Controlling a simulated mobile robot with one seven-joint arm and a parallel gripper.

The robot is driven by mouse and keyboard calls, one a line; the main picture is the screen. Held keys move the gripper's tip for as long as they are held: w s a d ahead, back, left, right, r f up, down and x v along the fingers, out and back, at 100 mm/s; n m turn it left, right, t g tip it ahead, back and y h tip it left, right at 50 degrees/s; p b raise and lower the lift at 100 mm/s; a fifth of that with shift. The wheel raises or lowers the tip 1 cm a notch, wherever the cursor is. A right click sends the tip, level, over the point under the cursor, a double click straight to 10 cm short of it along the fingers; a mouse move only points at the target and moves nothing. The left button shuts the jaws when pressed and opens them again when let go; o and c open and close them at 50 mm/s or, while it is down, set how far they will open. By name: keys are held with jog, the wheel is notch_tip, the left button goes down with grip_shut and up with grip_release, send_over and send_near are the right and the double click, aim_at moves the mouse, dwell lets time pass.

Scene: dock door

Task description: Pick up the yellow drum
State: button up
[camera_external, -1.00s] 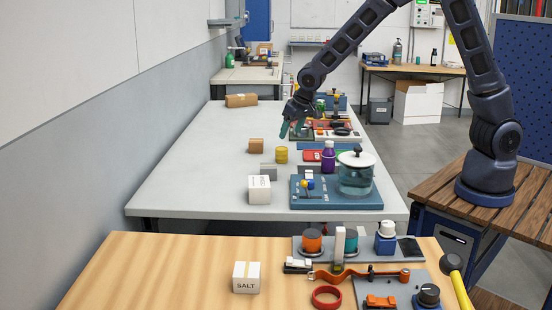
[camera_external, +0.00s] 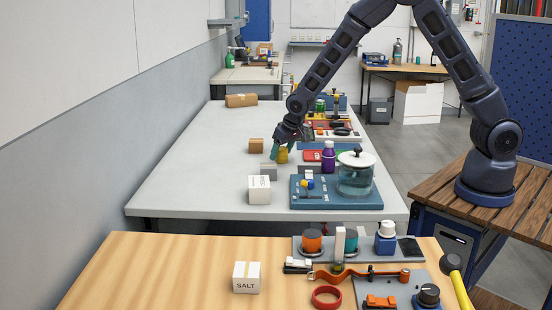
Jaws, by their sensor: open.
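The small yellow drum (camera_external: 283,157) stands on the grey table, left of the purple bottle. My gripper (camera_external: 278,151) is right at the drum and hides its upper part. Its greenish fingers point down and to the left; one shows at the drum's left side. The gripper is open. From this view I cannot tell whether the drum is between the fingers or whether they touch it.
A brown box (camera_external: 256,146) stands just left of the drum, and a grey block (camera_external: 268,171) in front. A white box (camera_external: 259,190), purple bottle (camera_external: 328,157) and glass pot (camera_external: 355,178) are close. The table's left side (camera_external: 190,175) is clear.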

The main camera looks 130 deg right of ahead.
jog(key=shift+d+f, duration=0.1)
jog(key=shift+f, duration=0.05)
jog(key=c, duration=1.1)
